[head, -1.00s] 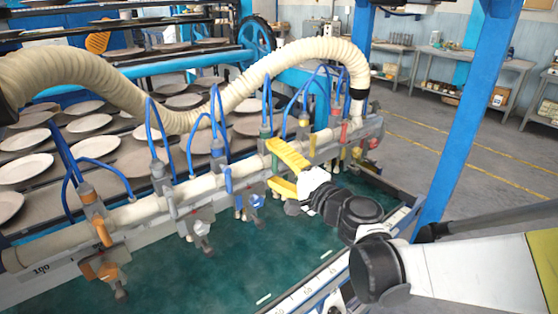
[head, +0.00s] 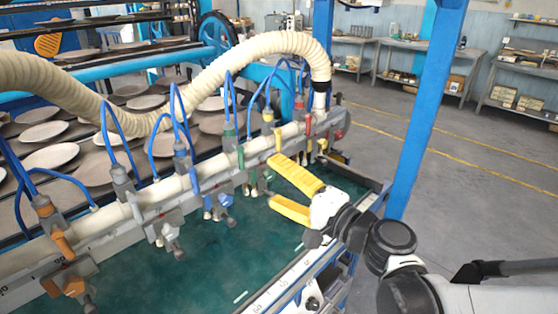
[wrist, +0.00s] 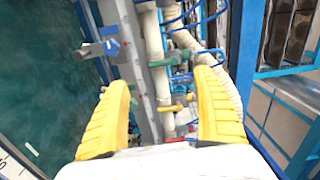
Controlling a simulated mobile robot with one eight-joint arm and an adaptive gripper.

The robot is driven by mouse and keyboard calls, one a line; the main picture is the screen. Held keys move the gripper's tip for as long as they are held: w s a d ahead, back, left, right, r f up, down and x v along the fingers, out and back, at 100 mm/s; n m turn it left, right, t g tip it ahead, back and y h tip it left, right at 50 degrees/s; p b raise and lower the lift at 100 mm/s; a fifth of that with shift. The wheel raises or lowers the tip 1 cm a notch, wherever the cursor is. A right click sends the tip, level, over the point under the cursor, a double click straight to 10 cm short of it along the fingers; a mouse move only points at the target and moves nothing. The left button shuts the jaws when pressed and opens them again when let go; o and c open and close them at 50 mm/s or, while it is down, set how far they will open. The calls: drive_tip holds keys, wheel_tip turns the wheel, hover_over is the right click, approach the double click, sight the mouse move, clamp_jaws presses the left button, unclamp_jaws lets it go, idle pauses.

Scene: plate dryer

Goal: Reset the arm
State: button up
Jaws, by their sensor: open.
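My gripper (head: 287,192) has yellow fingers, which are spread apart with nothing between them. In the head view it is in front of the pipe rail (head: 160,203), above the green conveyor bed (head: 200,262), pointing up and left toward the rail. In the wrist view the yellow fingers (wrist: 163,105) frame part of the rail and its small coloured valves (wrist: 174,108). I cannot tell whether a fingertip touches the rail. My arm comes in from the lower right of the head view.
A thick cream hose (head: 240,72) arches over the rail, with thin blue tubes below it. Plates (head: 50,156) lie on racks at the left. A blue post (head: 425,115) stands right of my gripper. Open grey floor (head: 490,190) lies beyond it, with workbenches (head: 430,75) behind.

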drive_tip(key=s+d+f+n+g+h, duration=0.1)
drive_tip(key=s+d+f+n+h, duration=0.1)
drive_tip(key=d, duration=0.5)
drive_tip(key=s+d+f+n+g+h, duration=0.2)
drive_tip(key=s+d+f+n+h, duration=0.1)
drive_tip(key=s+d+f+h, duration=0.2)
drive_tip(key=s+d+f+n+g+h, duration=0.1)
drive_tip(key=s+d+f+n+h, duration=0.1)
drive_tip(key=s+d+h, duration=0.4)
drive_tip(key=s+d+f, duration=0.1)
drive_tip(key=d, duration=0.4)
drive_tip(key=shift+s+f+n+g+h, duration=0.2)
drive_tip(key=shift+s+n+g+h, duration=0.1)
drive_tip(key=shift+s+n+h, duration=0.1)
drive_tip(key=shift+d, duration=0.1)
